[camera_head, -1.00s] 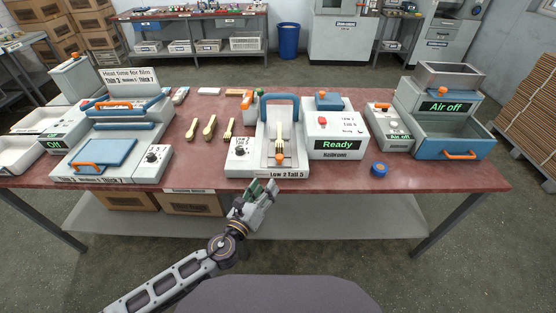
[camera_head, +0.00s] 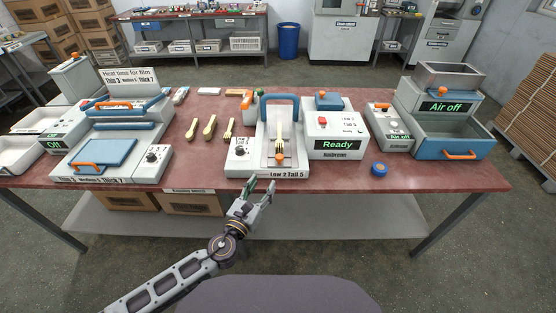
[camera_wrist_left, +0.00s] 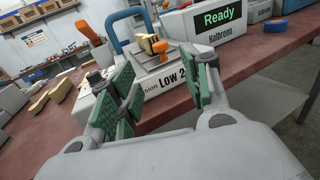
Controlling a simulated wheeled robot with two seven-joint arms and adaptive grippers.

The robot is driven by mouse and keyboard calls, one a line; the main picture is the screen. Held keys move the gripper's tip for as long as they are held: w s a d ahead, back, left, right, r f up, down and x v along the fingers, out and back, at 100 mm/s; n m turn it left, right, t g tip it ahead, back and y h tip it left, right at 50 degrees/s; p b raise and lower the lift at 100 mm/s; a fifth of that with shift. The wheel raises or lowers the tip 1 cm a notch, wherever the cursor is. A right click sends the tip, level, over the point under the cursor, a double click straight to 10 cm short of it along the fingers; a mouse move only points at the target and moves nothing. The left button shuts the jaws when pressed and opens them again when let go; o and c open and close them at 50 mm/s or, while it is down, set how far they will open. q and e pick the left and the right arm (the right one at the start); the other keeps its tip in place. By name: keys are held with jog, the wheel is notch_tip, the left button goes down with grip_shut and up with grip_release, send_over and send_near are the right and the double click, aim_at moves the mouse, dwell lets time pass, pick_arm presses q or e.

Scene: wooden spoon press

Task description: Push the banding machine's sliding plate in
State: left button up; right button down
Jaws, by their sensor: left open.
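The banding machine (camera_head: 268,174) is a grey unit with a blue arch handle (camera_head: 280,97) at its back and a "Low 2 Tall 5" label on its front. Its sliding plate (camera_head: 281,165) carries an orange knob (camera_head: 281,157) near the front, and a wooden fork (camera_head: 280,140) lies along it. My left gripper (camera_head: 262,186) is open and empty, just in front of the table edge, below the machine's front. In the left wrist view, its green-padded fingers (camera_wrist_left: 165,95) are apart, with the orange knob (camera_wrist_left: 160,46) beyond them. My right gripper is not in view.
Wooden utensils (camera_head: 209,127) lie further left. A blue round piece (camera_head: 378,170) sits near the front edge. The floor before the table is clear.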

aim_at(278, 160)
pick_arm(q)
jog(key=shift+p+x, duration=0.3)
jog(key=shift+x, duration=6.5)
grip_shut()
